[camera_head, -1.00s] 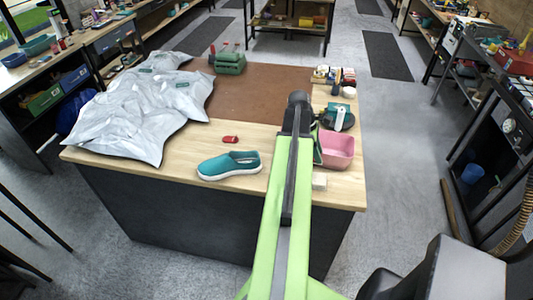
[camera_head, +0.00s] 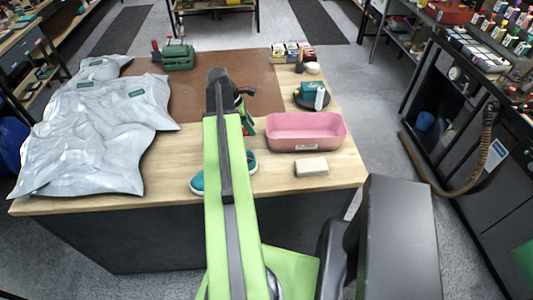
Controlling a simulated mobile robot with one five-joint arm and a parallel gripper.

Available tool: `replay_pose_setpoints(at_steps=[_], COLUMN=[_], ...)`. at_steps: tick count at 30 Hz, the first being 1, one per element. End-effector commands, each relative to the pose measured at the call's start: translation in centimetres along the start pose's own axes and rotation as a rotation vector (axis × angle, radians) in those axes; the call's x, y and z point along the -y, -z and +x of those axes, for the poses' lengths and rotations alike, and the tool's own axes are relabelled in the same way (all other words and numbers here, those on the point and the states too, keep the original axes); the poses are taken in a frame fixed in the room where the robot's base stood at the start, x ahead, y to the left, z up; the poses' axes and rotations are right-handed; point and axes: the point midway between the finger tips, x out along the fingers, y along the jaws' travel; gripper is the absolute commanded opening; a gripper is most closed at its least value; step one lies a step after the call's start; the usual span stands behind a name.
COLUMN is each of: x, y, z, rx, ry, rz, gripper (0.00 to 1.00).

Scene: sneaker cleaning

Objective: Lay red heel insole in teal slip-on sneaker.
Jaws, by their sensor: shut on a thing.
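The teal slip-on sneaker (camera_head: 197,184) sits on the wooden front part of the workbench, with a white sole. My arm crosses in front of it, so only its left end and a bit of its right end (camera_head: 251,161) show. The red heel insole cannot be seen now; my arm covers the bench behind the sneaker. My arm reaches up over the bench, and its dark far end shows above the brown mat. My gripper's fingers are hidden behind the arm, so what they hold does not show.
A pink bin (camera_head: 306,146) and a pale block (camera_head: 311,167) are right of my arm. A dark-topped green item (camera_head: 249,128) is between arm and bin. Small boxes (camera_head: 291,50) and a green tool (camera_head: 178,57) stand at the back.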

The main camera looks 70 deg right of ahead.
Motion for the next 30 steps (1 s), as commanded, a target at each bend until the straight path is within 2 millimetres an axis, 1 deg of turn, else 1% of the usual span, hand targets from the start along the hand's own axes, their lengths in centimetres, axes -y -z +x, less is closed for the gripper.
replay_pose_setpoints(at_steps=[2, 4, 10, 12, 13, 17, 20, 30], x=[0.1, 0.3, 1.6, 1.9, 1.9, 1.9, 1.9, 1.9], y=[-0.5, -1.3, -5.4, -6.2, -6.3, -6.0, -5.4, -2.1], z=[-0.2, -1.0, -4.9, -5.4, -5.3, -4.2, -2.7, 5.5], rx=[0.000, 0.000, -0.001, -0.001, -0.001, -0.001, -0.001, -0.001], ry=[0.002, 0.003, 0.005, 0.004, 0.004, 0.005, 0.005, 0.005], rz=[0.004, 0.007, 0.010, 0.010, 0.010, 0.011, 0.012, 0.013], gripper=[0.00, 0.00, 0.00, 0.00, 0.00, 0.00, 0.00, 0.00])
